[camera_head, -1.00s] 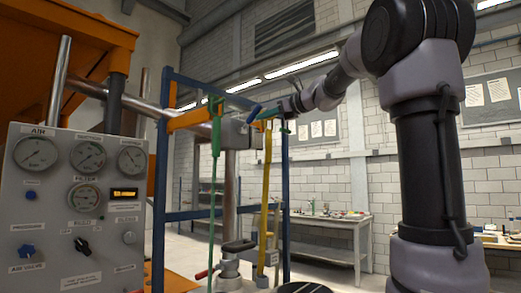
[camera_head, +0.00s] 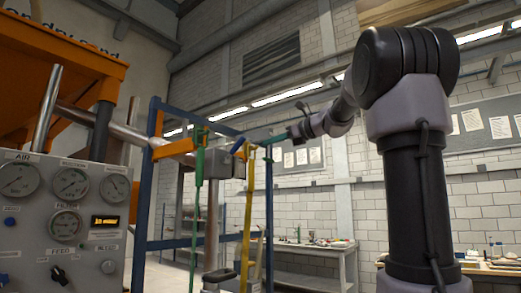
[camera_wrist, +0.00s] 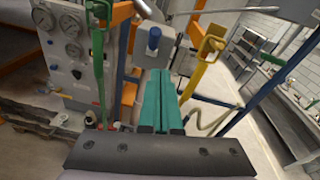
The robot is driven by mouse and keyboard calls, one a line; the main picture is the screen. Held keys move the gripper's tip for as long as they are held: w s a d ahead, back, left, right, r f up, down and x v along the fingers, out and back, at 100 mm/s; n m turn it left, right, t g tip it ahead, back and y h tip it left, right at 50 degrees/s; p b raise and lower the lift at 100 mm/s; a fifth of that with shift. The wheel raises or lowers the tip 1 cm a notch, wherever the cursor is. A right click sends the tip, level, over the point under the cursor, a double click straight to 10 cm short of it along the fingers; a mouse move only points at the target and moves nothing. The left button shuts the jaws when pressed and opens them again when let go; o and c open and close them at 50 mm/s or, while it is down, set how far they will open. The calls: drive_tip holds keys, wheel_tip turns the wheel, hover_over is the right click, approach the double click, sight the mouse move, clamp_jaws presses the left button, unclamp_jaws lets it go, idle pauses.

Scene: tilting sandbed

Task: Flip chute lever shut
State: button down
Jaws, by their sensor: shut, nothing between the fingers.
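The chute lever appears to be the blue-ended handle (camera_head: 237,146) at the grey box (camera_head: 224,164) on the chute pipe (camera_head: 125,133). Its blue end (camera_wrist: 154,38) shows just beyond my fingertips in the wrist view. It slants up in the head view; I cannot tell its exact set. My gripper (camera_head: 267,141) has teal fingers pressed together and empty. It is right of the blue end in the head view, with a small gap. In the wrist view the shut fingertips (camera_wrist: 160,72) point at the blue end and look apart from it.
A green strap-like bar (camera_head: 198,190) and a yellow one (camera_head: 247,205) hang on either side of the lever. A blue frame (camera_head: 147,195) stands around the pipe. The gauge panel (camera_head: 60,225) is at left, a workbench (camera_head: 310,248) behind.

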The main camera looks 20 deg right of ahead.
drive_tip(key=shift+s+d+r, duration=0.45)
drive_tip(key=shift+s+d, duration=0.2)
drive_tip(key=shift+s, duration=0.05)
drive_tip(key=s+a+f+n+g+h, duration=0.1)
drive_tip(key=s+f+n+g+h, duration=0.1)
drive_tip(key=s+f+n, duration=0.5)
drive_tip(key=s+a+f+n+g+h, duration=0.1)
drive_tip(key=s+f+n, duration=0.6)
drive_tip(key=f, duration=0.9)
drive_tip(key=s+a+f+n+g+h, duration=0.2)
drive_tip(key=s+f+n+h, duration=0.3)
drive_tip(key=s+f+n, duration=0.3)
wheel_tip(320, 180, down, 4)
drive_tip(key=shift+s+f+g, duration=0.2)
drive_tip(key=shift+s+g, duration=0.2)
drive_tip(key=shift+s, duration=0.05)
